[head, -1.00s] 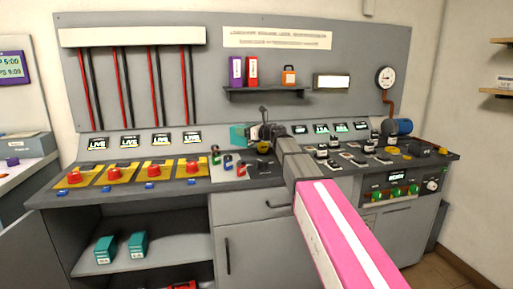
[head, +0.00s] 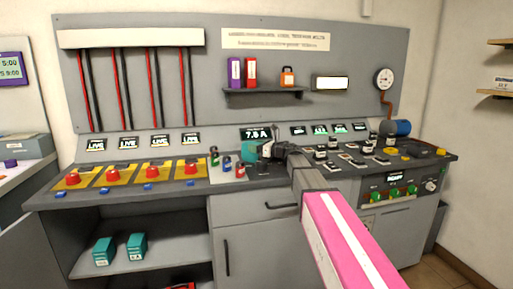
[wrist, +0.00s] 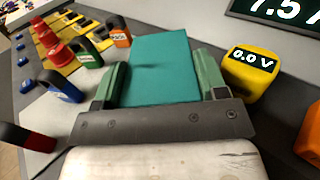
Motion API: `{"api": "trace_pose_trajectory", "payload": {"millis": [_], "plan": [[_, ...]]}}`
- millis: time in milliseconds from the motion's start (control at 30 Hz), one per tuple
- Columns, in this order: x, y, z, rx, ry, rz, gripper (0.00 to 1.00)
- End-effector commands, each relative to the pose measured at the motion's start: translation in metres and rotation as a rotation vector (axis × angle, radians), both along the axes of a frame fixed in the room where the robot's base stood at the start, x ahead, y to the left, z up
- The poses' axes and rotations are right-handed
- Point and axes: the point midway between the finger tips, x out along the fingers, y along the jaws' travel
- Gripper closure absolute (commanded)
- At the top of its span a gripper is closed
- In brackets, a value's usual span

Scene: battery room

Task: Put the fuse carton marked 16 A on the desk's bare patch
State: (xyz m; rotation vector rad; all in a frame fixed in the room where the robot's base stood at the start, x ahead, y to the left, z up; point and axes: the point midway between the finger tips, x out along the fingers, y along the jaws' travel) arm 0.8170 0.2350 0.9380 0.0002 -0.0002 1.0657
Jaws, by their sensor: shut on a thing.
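My gripper (head: 260,151) is over the back middle of the grey bench, shut on a teal carton (head: 250,152). In the wrist view the carton (wrist: 165,68) sits between the two green fingers of my gripper (wrist: 160,80). I see no readable marking on its visible face. I cannot tell whether it touches the bench top. Two similar teal cartons, (head: 103,251) and (head: 137,245), stand on the lower shelf; their labels are too small to read. A pale desk (head: 22,174) shows partly at the left edge; I cannot make out a marked bare patch.
Small coloured padlocks (head: 227,163) stand left of my gripper. A yellow meter reading 0.0 V (wrist: 252,70) is close to the right finger. Red buttons on yellow plates (head: 160,172) line the bench's left; switches (head: 355,160) crowd its right. An amp display (head: 257,133) is behind.

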Motion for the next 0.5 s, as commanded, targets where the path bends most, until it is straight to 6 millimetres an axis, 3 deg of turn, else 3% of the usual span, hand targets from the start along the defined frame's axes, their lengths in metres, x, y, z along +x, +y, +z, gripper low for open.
{"api": "trace_pose_trajectory", "payload": {"millis": [267,300,333,500], "plan": [[0.0000,0.0000,-0.0022,0.001,0.000,0.000,0.74],[0.0001,0.0000,-0.0022,0.000,0.000,0.000,0.21],[0.0000,0.0001,-0.0021,0.000,0.000,0.000,0.11],[0.0000,0.0001,-0.0020,0.000,0.000,0.000,0.09]]}}
